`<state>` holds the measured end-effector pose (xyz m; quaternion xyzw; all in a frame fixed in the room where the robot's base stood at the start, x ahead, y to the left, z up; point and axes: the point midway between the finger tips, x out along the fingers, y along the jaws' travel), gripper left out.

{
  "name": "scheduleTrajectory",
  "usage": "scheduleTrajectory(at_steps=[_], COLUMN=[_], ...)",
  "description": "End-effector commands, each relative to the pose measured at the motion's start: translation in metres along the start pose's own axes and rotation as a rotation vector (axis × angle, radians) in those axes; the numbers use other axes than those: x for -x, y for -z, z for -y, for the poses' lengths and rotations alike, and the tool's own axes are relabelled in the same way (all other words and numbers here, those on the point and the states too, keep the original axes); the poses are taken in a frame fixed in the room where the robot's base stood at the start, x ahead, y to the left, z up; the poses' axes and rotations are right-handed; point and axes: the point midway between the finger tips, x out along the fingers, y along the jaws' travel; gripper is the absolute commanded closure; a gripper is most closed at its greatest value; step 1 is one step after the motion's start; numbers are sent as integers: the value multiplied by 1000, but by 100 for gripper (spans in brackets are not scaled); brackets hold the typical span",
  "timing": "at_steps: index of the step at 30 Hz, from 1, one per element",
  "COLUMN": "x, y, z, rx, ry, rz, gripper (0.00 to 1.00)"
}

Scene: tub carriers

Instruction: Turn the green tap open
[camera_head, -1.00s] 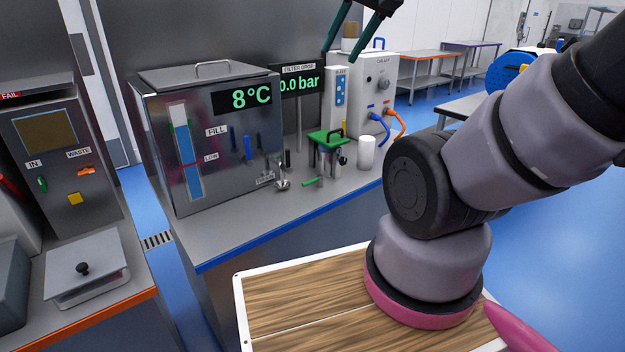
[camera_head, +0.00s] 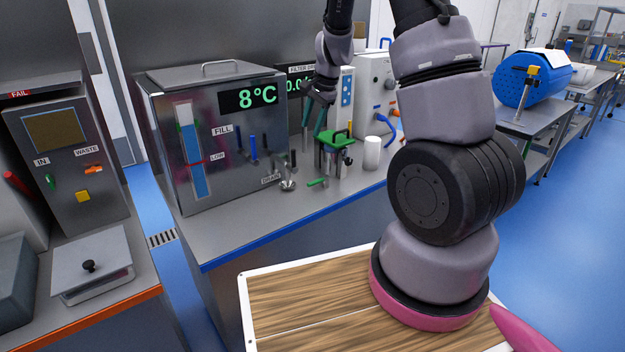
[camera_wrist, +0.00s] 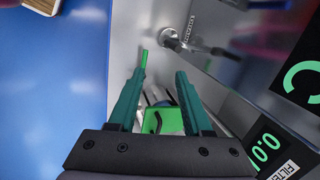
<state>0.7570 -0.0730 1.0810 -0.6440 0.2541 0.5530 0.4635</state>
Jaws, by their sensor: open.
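The green tap shows as a small green lever (camera_head: 317,182) low on the front of a filter housing with a green lid (camera_head: 335,139), on the bench. In the wrist view the lever (camera_wrist: 143,62) sticks out just beyond my left fingertip, and the green lid (camera_wrist: 168,121) lies between and below the fingers. My gripper (camera_head: 311,128) is open and empty, pointing down above and beside the housing; its green fingers also show in the wrist view (camera_wrist: 160,76). It appears apart from the lever. The tap's body is too small to make out.
A steel tank (camera_head: 215,130) with blue and dark levers stands left of the housing, above a small drain funnel (camera_head: 288,184). A white cylinder (camera_head: 372,153) stands close on the right. A white chiller (camera_head: 374,85) is behind. The bench front is clear.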

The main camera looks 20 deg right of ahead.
Motion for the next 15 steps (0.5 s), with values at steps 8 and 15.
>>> scheduleTrajectory(at_steps=[8, 15], x=[-97, -121], y=[33, 40], z=[-18, -24], rx=[-116, -136], ry=[-107, -125], rz=[-64, -79], gripper=[50, 50])
